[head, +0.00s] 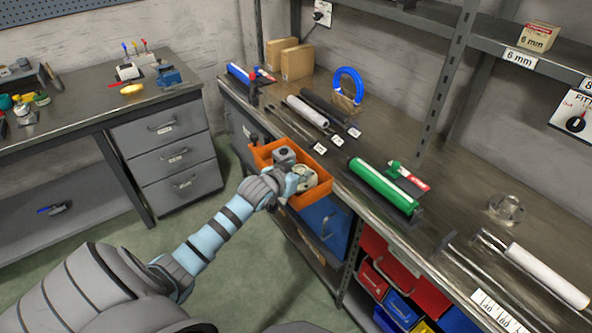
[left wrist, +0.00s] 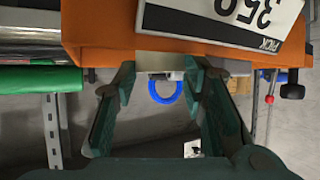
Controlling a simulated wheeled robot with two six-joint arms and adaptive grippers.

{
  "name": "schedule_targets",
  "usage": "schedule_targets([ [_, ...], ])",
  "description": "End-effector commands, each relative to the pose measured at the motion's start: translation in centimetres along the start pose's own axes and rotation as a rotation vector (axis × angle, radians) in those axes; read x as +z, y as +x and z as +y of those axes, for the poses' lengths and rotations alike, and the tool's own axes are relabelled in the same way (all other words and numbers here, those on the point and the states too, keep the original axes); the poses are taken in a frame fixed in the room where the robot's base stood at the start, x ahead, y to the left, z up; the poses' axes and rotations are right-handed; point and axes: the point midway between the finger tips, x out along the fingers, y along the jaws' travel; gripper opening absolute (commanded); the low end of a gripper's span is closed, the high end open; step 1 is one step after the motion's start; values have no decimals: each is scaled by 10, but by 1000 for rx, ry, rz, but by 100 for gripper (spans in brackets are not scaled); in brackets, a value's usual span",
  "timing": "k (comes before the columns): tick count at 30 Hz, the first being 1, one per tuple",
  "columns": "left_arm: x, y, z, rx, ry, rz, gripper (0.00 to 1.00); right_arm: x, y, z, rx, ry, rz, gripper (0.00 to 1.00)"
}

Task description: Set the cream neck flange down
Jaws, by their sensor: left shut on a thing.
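The cream neck flange (head: 308,176) is a pale ring-like piece at the orange bin (head: 325,190) on the front edge of the right bench. My left gripper (head: 292,184) is shut on it, and the fingers partly hide it. In the left wrist view a pale strip of the flange (left wrist: 158,62) shows between the fingertips of my left gripper (left wrist: 158,80), close to the orange bin wall (left wrist: 100,35). I cannot tell whether the flange touches the bin floor. A grey fitting (head: 284,155) is in the bin beside it. My right gripper is not in view.
A green cylinder (head: 383,186) lies on the bench right of the bin, with rods and a white tube (head: 307,111) behind. A clear ring-like piece (head: 506,207) stands farther right. A blue ring (head: 348,86) stands at the back. Blue and red drawers are below.

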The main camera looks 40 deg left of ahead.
Motion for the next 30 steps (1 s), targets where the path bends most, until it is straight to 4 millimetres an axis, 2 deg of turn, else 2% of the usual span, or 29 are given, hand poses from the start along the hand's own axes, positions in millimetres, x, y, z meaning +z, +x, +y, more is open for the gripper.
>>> schedule_targets([
  [1, 0, 0, 0, 0, 0, 1, 7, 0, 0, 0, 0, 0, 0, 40],
  [2, 0, 0, 0, 0, 0, 0, 40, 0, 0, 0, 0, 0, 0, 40],
  [6, 0, 0, 0, 0, 0, 0, 59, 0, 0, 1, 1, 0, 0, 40],
  [15, -2, -1, 0, 0, 1, 1, 59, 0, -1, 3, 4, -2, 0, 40],
  [20, -13, -10, 0, 0, 3, 1, 59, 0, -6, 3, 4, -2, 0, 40],
  [30, -14, -102, 0, 2, 7, -2, 59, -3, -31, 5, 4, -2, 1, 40],
])
